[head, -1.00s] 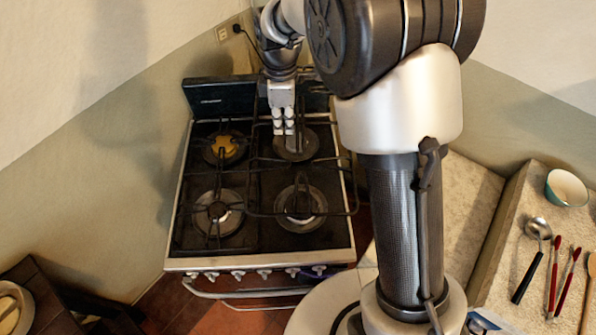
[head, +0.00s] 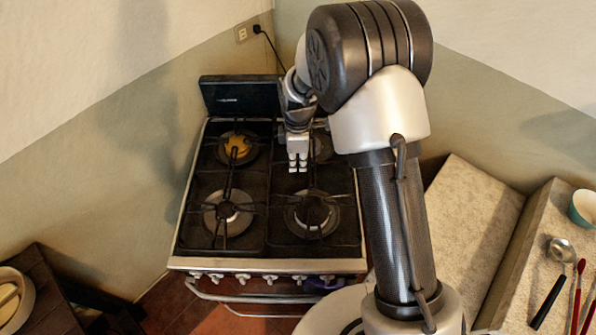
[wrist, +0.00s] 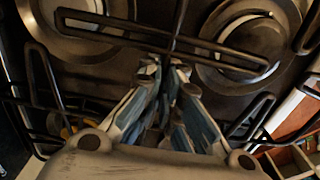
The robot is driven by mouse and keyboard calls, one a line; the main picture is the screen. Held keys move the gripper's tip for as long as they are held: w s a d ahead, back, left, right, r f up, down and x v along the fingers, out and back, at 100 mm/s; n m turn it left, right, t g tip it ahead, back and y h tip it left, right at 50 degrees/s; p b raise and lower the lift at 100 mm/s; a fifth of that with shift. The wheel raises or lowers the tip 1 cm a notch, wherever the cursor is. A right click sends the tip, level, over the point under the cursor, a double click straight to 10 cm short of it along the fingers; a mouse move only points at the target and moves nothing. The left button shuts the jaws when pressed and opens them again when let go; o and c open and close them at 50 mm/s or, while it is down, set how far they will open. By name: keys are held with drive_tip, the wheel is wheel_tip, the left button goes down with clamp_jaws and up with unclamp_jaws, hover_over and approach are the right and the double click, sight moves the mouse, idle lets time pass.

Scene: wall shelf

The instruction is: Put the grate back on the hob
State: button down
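The black wire grate (head: 312,182) lies over the right half of the hob (head: 262,235), its bars crossing above the front right burner (head: 312,214). In the wrist view its bars (wrist: 115,29) spread across the picture in front of two round burners. My gripper (head: 298,168) points down at the grate's middle. In the wrist view its fingers (wrist: 165,72) close together around a bar of the grate. I cannot tell whether the grate rests fully on the hob or is slightly above it. The back right burner is partly hidden by my gripper.
Another grate (head: 228,190) sits over the left burners, with a yellow burner cap (head: 238,148) at the back left. The raised back panel (head: 238,96) stands behind. A counter at right holds a ladle (head: 552,270), red-handled utensils (head: 577,290) and a bowl (head: 582,208).

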drive_tip(key=shift+f+b, duration=0.4)
drive_tip(key=shift+f, duration=1.65)
drive_tip(key=c, duration=2.3)
unclamp_jaws()
drive_tip(key=shift+f, duration=0.2)
drive_tip(key=o, duration=0.5)
